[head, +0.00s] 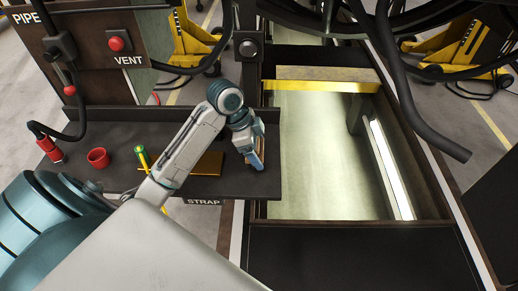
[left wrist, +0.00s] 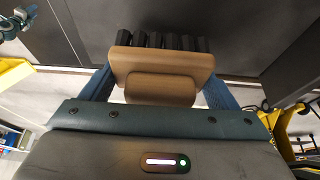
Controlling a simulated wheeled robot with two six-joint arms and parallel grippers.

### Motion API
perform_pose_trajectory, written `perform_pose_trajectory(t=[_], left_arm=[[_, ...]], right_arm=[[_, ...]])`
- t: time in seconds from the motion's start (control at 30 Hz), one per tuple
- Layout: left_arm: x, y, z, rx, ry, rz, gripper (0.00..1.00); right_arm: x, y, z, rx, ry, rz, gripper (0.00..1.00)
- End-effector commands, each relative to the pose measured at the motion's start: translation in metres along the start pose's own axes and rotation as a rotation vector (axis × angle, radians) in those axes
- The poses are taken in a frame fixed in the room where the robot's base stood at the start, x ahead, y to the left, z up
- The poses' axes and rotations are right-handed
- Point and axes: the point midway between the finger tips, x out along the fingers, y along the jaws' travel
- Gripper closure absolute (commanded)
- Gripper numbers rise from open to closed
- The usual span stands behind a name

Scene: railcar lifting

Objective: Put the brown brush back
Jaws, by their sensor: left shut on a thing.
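My left gripper (head: 257,160) is above the right end of the dark shelf (head: 225,185), pointing down. The left wrist view shows its two blue fingers shut on the brown brush (left wrist: 162,75). The brush has a tan-brown block and a row of black bristles at its far side. In the head view the brush is mostly hidden by the fingers. I cannot tell whether it touches the shelf.
On the shelf are a red cup (head: 98,158), a green and yellow item (head: 142,157) and a flat yellow-brown piece (head: 209,163). A red-handled tool (head: 50,148) is at its left end. An open lit pit (head: 325,150) lies to the right.

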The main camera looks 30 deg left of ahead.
Motion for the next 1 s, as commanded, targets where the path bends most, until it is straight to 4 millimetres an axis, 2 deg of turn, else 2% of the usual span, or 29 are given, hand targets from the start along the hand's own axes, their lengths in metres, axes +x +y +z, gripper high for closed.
perform_pose_trajectory(t=[0.13, 0.3, 0.43, 0.73, 0.77, 0.83, 0.87, 1.0], left_arm=[[0.002, -0.013, -0.005, -0.001, 0.001, 0.003, 0.40], [0.026, -0.010, 0.007, -0.002, 0.000, 0.005, 0.40], [0.035, -0.011, 0.010, 0.000, 0.000, 0.000, 0.40], [0.038, -0.011, 0.011, 0.001, 0.000, 0.000, 0.40], [0.038, -0.011, 0.012, 0.001, 0.000, 0.000, 0.16], [0.038, -0.011, 0.011, 0.001, 0.000, 0.000, 0.03], [0.038, -0.011, 0.011, 0.001, 0.000, 0.000, 0.00], [0.038, -0.011, 0.011, 0.001, 0.000, 0.000, 0.00]], right_arm=[[-0.008, 0.003, 0.001, -0.001, -0.002, 0.003, 0.64], [-0.025, 0.002, 0.005, -0.001, -0.009, 0.000, 0.64], [-0.026, -0.002, 0.006, 0.001, -0.012, -0.004, 0.64], [-0.024, -0.011, 0.007, 0.005, -0.013, -0.013, 0.64], [-0.024, -0.011, 0.007, 0.005, -0.013, -0.013, 0.64], [-0.025, -0.010, 0.007, 0.005, -0.013, -0.012, 0.64], [-0.025, -0.009, 0.007, 0.004, -0.013, -0.012, 0.64], [-0.025, -0.006, 0.007, 0.003, -0.013, -0.009, 0.64]])
